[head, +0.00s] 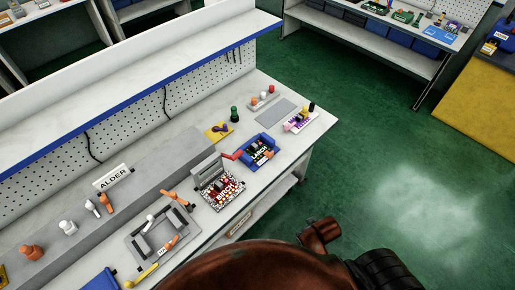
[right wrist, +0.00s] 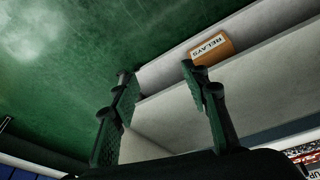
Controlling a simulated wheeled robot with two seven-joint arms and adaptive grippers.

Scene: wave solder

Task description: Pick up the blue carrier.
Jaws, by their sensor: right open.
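A blue carrier (head: 258,150) lies on the white workbench near its front edge, in the middle of the head view. It holds a dark board with white lettering that seems to read LARCH, and a red handle-like part sits at its left side. In the right wrist view my right gripper (right wrist: 157,78) has its two dark fingers apart, with nothing between them. They point toward the green floor and the bench's shelf area. The carrier cannot be made out in the right wrist view. My left gripper is not in view.
A BIRCH board (head: 222,190) stands left of the carrier, and a grey fixture (head: 162,238) is further left. A purple-and-white carrier (head: 300,121) and a grey mat (head: 275,112) lie to the right. An orange RELAYS bin (right wrist: 212,48) shows in the wrist view.

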